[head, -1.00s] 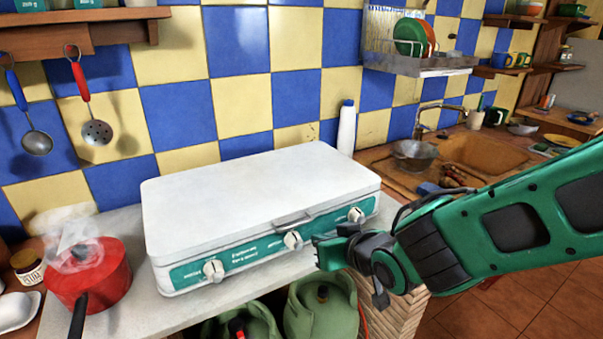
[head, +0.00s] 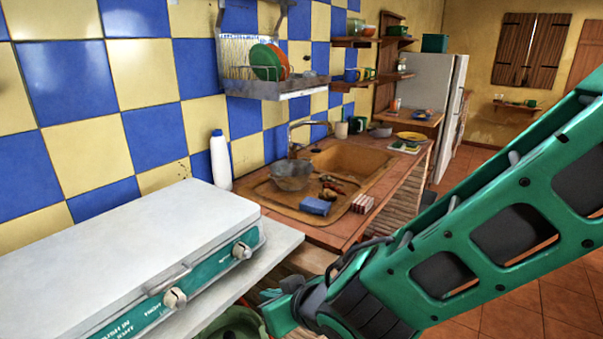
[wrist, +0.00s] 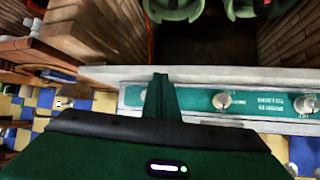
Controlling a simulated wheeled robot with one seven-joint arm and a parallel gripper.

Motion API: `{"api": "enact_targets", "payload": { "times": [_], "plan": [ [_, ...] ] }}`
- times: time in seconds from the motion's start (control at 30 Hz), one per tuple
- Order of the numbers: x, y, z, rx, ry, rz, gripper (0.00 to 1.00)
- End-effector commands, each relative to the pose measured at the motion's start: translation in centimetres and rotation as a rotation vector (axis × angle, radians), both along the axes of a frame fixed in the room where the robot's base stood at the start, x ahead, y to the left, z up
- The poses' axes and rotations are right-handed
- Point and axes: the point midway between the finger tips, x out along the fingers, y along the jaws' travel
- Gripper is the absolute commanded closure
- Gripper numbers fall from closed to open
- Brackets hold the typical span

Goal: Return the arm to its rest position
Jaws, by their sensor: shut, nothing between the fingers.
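My green arm reaches in from the right in the head view. My gripper (head: 272,305) is low, in front of the counter edge and near the right end of the white camping stove (head: 130,240). The stove's lid is closed, and its teal front panel carries knobs. In the wrist view my gripper (wrist: 160,80) shows as one narrow green shape, with the fingers together and nothing between them. The stove's teal panel (wrist: 200,97) lies behind it there. Most of the fingertips are hard to make out in the head view.
A sink (head: 345,160) with a metal pot (head: 291,175) and a blue sponge (head: 315,206) lies right of the stove. A white bottle (head: 220,160) stands by the wall. Green gas bottles (wrist: 175,8) sit below the counter. Tiled floor (head: 520,305) is open at the right.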

Motion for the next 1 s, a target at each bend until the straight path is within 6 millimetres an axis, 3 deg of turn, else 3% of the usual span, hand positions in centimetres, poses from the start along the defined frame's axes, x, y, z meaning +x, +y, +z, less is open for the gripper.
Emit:
{"api": "enact_targets", "payload": {
  "times": [0.03,0.1,0.2,0.33,0.43,0.57,0.7,0.83,1.0],
  "plan": [
    [1.9,-3.1,0.2,-0.034,0.011,-0.071,1.0],
    [3.7,-7.4,0.3,-0.087,0.039,-0.159,1.0],
    [5.5,-13.7,0.4,-0.155,0.091,-0.288,1.0],
    [6.0,-22.3,0.8,-0.225,0.182,-0.457,1.0],
    [5.0,-28.7,1.2,-0.263,0.273,-0.587,1.0],
    [1.7,-36.6,1.9,-0.286,0.415,-0.755,1.0],
    [-4.2,-43.4,2.8,-0.263,0.604,-0.923,1.0],
    [-10.6,-47.1,3.7,-0.199,0.782,-1.039,1.0],
    [-16.3,-48.4,4.7,-0.114,0.939,-1.106,1.0]
  ]
}}
